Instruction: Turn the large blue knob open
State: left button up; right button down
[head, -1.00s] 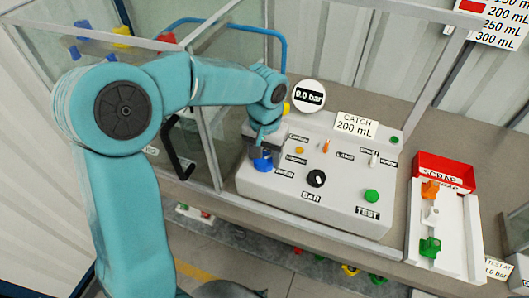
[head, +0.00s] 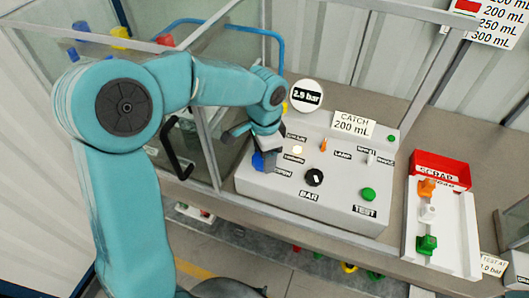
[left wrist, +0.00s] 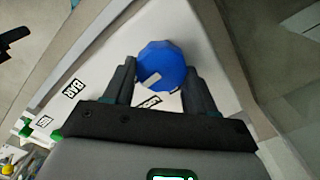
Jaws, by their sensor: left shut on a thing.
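The large blue knob (head: 258,162) sits at the left end of the white control panel (head: 330,205), beside the OPEN label. In the left wrist view the knob (left wrist: 162,66) lies between the two dark fingers of my left gripper (left wrist: 163,82), which is shut on it. A pale mark shows on the knob's face. In the head view my left gripper (head: 264,150) comes down over the knob and hides part of it. The gauge (head: 307,95) behind the panel reads 2.9 bar. My right gripper is not in view.
The panel also carries a black BAR knob (head: 314,177), a green TEST button (head: 368,194) and an orange lever (head: 323,145). A glass-walled enclosure stands at the left. A red SCRAP bin (head: 441,168) and a white tray (head: 466,235) stand at the right.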

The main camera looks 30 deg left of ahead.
pick_arm(q)
jog(key=shift+w+r+m, duration=0.1)
jog(key=shift+r+m, duration=0.05)
jog(key=shift+m, duration=0.35)
jog(key=o, duration=1)
jog(key=shift+o, duration=0.2)
notch_tip(320, 180, up, 16)
jog(key=shift+r+p, duration=0.15)
jog(key=shift+p, duration=0.2)
